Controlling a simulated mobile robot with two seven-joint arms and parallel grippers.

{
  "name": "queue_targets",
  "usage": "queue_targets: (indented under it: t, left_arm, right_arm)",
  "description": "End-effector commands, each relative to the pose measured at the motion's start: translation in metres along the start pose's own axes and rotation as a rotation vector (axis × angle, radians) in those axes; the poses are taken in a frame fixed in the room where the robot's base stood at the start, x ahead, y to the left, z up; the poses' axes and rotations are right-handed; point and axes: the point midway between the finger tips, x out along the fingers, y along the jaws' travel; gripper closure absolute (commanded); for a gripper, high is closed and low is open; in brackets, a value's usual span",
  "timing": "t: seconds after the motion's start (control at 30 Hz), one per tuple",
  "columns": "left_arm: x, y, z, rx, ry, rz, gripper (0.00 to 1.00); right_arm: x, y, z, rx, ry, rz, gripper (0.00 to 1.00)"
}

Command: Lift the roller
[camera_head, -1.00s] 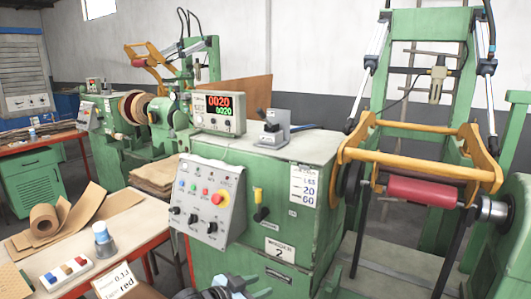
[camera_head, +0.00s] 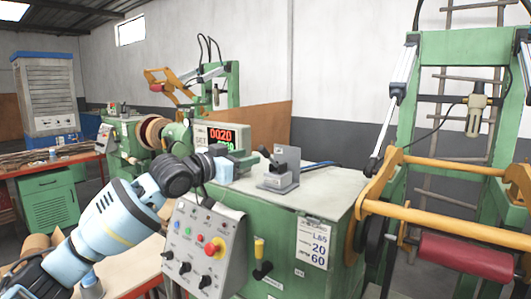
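My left arm comes in from the lower left, and my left gripper (camera_head: 236,164) is over the front left of the control cabinet, beside the counter display. It is well to the left of the roller and apart from it. Its fingers are too small and hidden to tell open from shut. My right gripper is not in view.
The green cabinet (camera_head: 305,205) bears a counter display (camera_head: 222,135) and a small grey lever box (camera_head: 280,172). A grey button panel (camera_head: 200,245) is on its front. A second winding machine stands behind at the left. The cabinet top right of the lever box is clear.

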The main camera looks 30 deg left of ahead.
Motion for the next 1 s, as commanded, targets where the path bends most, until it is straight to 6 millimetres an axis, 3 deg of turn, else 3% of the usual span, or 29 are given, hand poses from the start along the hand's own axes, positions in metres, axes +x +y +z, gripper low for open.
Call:
queue_targets:
  t: [0.5, 1.0]
  left_arm:
    - [0.064, 0.000, -0.002, -0.002, 0.002, 0.000, 0.60]
    - [0.075, 0.001, 0.000, 0.001, 0.000, 0.001, 0.62]
  right_arm:
    - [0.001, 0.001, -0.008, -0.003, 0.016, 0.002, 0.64]
    - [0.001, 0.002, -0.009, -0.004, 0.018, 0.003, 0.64]
